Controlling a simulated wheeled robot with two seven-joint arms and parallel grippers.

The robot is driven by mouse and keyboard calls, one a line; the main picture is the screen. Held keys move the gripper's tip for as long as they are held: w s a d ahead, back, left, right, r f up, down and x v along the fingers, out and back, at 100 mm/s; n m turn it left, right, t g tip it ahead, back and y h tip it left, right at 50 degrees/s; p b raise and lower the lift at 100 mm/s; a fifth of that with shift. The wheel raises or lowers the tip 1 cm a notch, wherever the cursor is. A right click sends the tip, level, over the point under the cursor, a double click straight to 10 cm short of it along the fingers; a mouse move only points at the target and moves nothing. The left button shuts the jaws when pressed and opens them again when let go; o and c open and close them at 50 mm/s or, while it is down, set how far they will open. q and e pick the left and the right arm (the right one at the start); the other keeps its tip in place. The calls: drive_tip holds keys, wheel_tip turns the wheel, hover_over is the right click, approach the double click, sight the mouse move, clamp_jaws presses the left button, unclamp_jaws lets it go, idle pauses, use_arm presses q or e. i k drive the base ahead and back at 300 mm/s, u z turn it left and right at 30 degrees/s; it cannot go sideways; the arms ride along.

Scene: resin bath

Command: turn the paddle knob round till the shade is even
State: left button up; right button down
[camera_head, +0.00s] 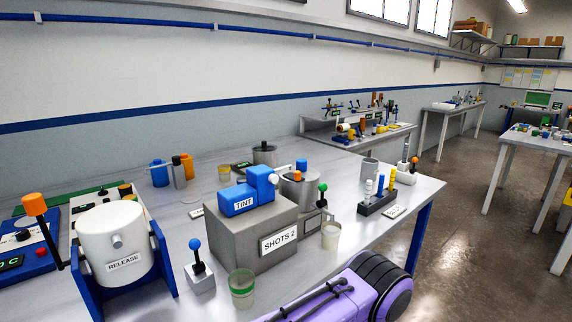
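A grey metal pot (301,193) stands on the bench behind the grey SHOTS 2 box (247,237). An orange knob (298,176) shows at its top, with a blue knob (301,164) just behind. I cannot tell which of these is the paddle knob. The blue TINT unit (240,200) sits on the box and partly hides the pot. The pot's contents and their shade cannot be made out. No gripper fingers show in this view, and nothing is seen touching the knobs.
A white RELEASE drum (113,242) stands in a blue cradle at left. A blue-ball lever (197,257) and a green-rimmed cup (241,289) are near the front. A clear cup (331,235) and a dark rack (377,202) stand right of the box. Bare bench (418,189) shows at far right.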

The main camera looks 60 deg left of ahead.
sight(301, 163)
drive_tip(key=u, duration=1.1)
drive_tip(key=i, duration=0.1)
